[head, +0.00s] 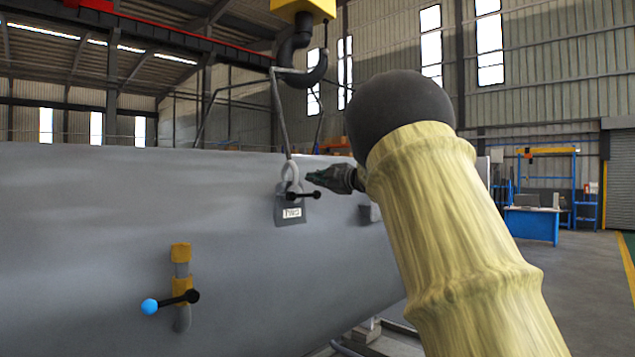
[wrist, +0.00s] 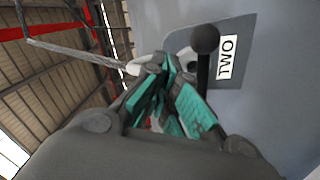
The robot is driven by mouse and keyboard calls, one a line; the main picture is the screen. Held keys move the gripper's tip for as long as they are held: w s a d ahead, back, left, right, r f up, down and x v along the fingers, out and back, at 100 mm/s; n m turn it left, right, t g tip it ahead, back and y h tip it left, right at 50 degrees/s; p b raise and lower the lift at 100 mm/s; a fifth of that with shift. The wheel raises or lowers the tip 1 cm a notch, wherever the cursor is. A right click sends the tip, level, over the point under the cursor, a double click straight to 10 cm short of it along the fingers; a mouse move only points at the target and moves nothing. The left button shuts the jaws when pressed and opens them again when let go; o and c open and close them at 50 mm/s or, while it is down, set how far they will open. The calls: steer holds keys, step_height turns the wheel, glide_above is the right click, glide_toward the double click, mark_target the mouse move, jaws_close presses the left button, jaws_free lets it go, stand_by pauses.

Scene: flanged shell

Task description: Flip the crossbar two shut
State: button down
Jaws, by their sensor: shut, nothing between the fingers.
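Crossbar two (head: 304,195) is a short black bar with ball ends. It lies about level across the grey plate (head: 291,215) marked TWO on the shell's side. A pale ring (head: 290,172) stands at the top of that plate. My gripper (head: 311,178) is just right of the ring and a little above the bar's right end, with its fingers together and empty. In the wrist view my teal-padded fingers (wrist: 167,68) are in front of the ring and beside the crossbar (wrist: 204,60). They hide part of the bar; contact cannot be told.
A crane hook (head: 304,70) hangs above, with sling legs running down to the ring. The large grey shell (head: 90,240) fills the left. Lower left on it is another bar with a blue ball (head: 150,306) by yellow fittings. A blue bench (head: 531,222) stands far right.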

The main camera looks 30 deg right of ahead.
steer(key=s+d+r+b, duration=0.2)
steer(key=s+b, duration=0.2)
steer(key=s, duration=0.6)
steer(key=shift+d+r, duration=0.2)
steer(key=shift+r, duration=0.1)
stand_by(0.4)
